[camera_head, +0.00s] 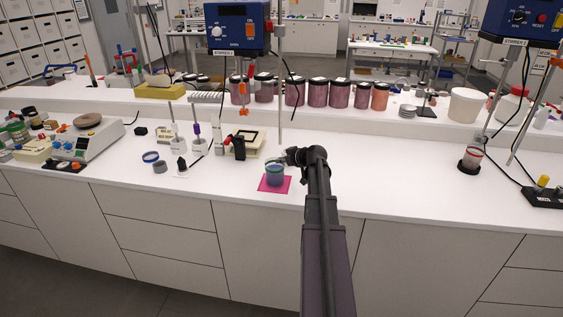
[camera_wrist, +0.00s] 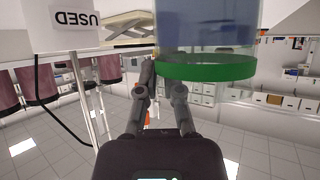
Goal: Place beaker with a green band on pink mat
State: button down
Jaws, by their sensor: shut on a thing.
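The beaker with a green band (camera_head: 275,174) is a clear vessel with blue contents. It appears upright over the pink mat (camera_head: 263,188), whose edges show around its base. I cannot tell whether its base touches the mat. My gripper (camera_head: 290,157) reaches in from the right and is shut on the beaker near its top. In the wrist view, which is upside down, the beaker's green band (camera_wrist: 207,72) is large at the top, close to my gripper's fingers (camera_wrist: 163,85). The exact finger contact is hard to see.
A black and red tool (camera_head: 238,148) and a cream tray (camera_head: 252,141) stand behind left of the mat. Several dark red jars (camera_head: 317,93) line the raised shelf.

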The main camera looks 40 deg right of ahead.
jog(key=shift+f, duration=0.1)
jog(key=c, duration=0.8)
grip_release()
jog(key=shift+s+r, duration=0.2)
jog(key=shift+r, duration=0.1)
jog(key=p+v, duration=0.5)
jog(key=v, duration=0.6)
jog(key=shift+s+p, duration=0.25)
jog(key=shift+p, duration=0.15)
